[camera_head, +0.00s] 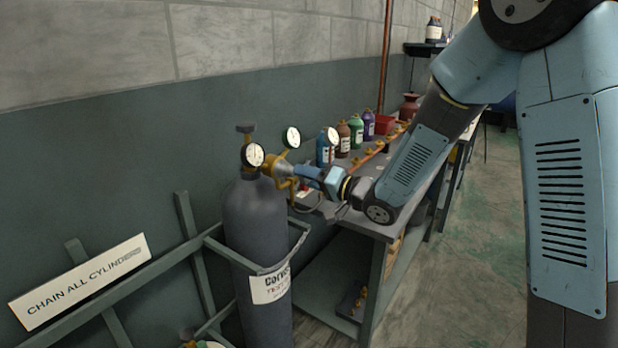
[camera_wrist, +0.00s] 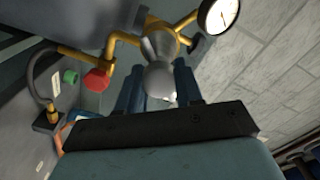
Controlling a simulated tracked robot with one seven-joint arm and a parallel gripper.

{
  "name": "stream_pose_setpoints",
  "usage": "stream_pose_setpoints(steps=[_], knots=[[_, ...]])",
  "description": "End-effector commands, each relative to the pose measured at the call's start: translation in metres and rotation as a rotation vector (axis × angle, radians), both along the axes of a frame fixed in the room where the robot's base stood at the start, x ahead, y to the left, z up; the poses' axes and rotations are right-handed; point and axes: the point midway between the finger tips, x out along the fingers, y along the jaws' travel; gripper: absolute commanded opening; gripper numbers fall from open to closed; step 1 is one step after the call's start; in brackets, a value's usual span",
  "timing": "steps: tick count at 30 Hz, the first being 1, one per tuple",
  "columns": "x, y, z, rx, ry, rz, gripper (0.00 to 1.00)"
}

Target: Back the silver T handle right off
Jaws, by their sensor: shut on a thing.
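The silver T handle (camera_wrist: 160,78) sits between my two dark fingers in the wrist view, at the front of a brass regulator. My gripper (camera_wrist: 160,90) is shut on it. In the head view my gripper (camera_head: 303,174) reaches in from the right to the brass regulator (camera_head: 277,168), and the handle is mostly hidden there. The regulator is on the grey gas cylinder (camera_head: 256,225), with white-faced gauges (camera_head: 254,155) around it. One gauge (camera_wrist: 219,14) also shows at the top of the wrist view. How far the handle is threaded in cannot be told.
A metal rack (camera_head: 200,262) surrounds the cylinder. A workbench (camera_head: 384,229) with several coloured bottles (camera_head: 356,131) stands behind and right. In the wrist view, brass pipe, a red knob (camera_wrist: 97,79) and a green knob (camera_wrist: 70,77) lie left of my fingers.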

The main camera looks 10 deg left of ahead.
Motion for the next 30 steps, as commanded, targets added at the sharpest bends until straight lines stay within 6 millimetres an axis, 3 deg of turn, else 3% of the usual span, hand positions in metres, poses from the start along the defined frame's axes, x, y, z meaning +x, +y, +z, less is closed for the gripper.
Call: stream_pose_setpoints(steps=[5,6,17,30], knots=[[0.0001,-0.0003,-0.0007,-0.001,0.002,-0.001,0.06],[0.0006,-0.0062,-0.0006,-0.001,0.001,-0.003,0.05],[-0.0003,0.0009,-0.0009,-0.031,-0.069,0.0,0.05],[-0.0008,0.0012,0.0004,-0.168,-0.406,0.0,0.05]])
